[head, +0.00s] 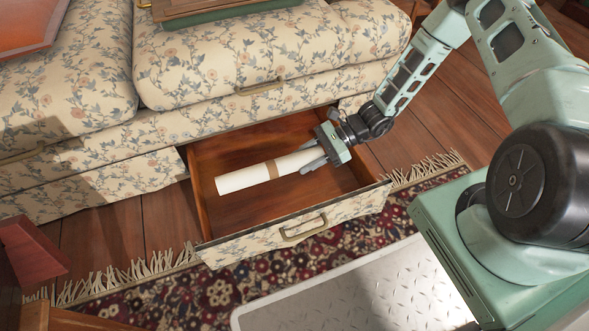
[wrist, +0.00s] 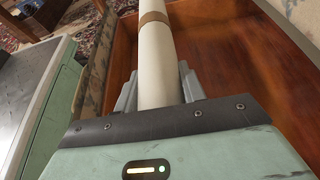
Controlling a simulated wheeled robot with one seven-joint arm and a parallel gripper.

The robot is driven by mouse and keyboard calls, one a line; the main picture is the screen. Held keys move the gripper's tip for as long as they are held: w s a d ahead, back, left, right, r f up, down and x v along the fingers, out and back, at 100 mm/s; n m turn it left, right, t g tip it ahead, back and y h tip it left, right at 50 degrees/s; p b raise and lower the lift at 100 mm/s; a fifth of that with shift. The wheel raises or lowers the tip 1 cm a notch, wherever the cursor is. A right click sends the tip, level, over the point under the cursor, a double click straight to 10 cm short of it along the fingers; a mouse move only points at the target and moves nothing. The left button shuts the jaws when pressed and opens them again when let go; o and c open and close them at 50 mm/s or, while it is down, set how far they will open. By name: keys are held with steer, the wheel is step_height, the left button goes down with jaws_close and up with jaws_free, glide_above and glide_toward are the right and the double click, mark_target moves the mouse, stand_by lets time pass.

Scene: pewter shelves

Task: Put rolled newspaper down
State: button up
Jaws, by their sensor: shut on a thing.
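The rolled newspaper (head: 243,178) is a cream-white tube with a brown band around it. My gripper (head: 312,158) is shut on its right end in the head view. The roll lies lengthwise over the open drawer (head: 236,152), inside its outline; I cannot tell whether it touches the drawer floor. In the wrist view the roll (wrist: 155,55) runs forward between my two grey fingers (wrist: 157,92), with the drawer's brown wooden inside (wrist: 225,65) beneath and to the right.
The drawer's floral front with a metal handle (head: 303,228) stands out over a patterned red rug (head: 220,292). The floral sofa (head: 240,60) is behind the drawer. A brown wooden thing (head: 195,8) lies on the sofa. A red-brown object (head: 30,250) stands at lower left.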

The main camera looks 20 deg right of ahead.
step_height(320, 180, down, 7)
steer(key=b, duration=0.4)
steer(key=shift+f, duration=0.5)
steer(key=shift+f, duration=0.1)
steer(key=o, duration=1.1)
steer(key=shift+c, duration=0.2)
